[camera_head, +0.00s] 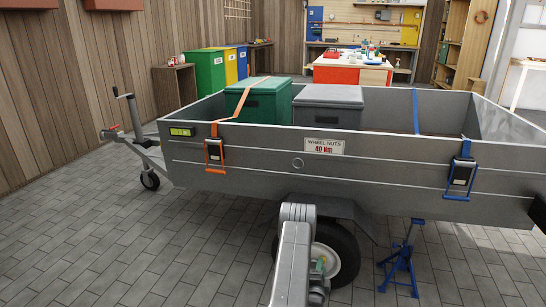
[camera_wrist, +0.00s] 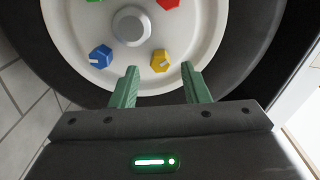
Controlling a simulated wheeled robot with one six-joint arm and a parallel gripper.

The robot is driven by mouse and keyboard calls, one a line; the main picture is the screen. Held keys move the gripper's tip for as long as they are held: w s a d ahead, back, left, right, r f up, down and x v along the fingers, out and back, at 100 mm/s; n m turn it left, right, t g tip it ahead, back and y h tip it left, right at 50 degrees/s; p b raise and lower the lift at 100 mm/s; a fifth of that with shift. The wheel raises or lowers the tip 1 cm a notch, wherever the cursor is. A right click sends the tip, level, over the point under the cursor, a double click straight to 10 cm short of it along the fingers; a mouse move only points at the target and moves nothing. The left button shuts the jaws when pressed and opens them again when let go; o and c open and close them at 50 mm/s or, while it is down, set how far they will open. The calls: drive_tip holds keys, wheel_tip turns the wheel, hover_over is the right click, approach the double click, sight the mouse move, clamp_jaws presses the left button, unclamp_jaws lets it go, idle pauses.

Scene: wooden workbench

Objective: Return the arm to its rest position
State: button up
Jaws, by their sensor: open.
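My gripper (camera_wrist: 160,86) is open, its two green fingers apart with nothing between them, in the wrist view. It points at a white wheel rim (camera_wrist: 85,55) inside a dark tyre (camera_wrist: 268,40). A yellow wheel nut (camera_wrist: 160,61) sits on the rim just beyond the fingers, and a blue nut (camera_wrist: 101,57) is to the left. A green nut and a red nut (camera_wrist: 169,4) are cut by the top edge. In the head view my arm (camera_head: 292,262) reaches low to the trailer wheel (camera_head: 338,255) and hides part of it.
A grey trailer (camera_head: 390,153) stands above the wheel, holding a green box (camera_head: 264,104) and a grey box (camera_head: 328,104). A blue jack stand (camera_head: 402,264) is right of the wheel. The jockey wheel (camera_head: 149,180) is at left. Paved floor (camera_head: 120,245) at the left is clear.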

drive_tip(key=shift+x, duration=1.15)
drive_tip(key=p+v, duration=0.4)
drive_tip(key=v, duration=1)
drive_tip(key=w+d+n+b, duration=0.4)
drive_tip(key=w+n, duration=0.9)
drive_tip(key=n, duration=0.9)
drive_tip(key=shift+w+y, duration=0.2)
drive_tip(key=shift+y, duration=0.1)
drive_tip(key=shift+s, duration=0.1)
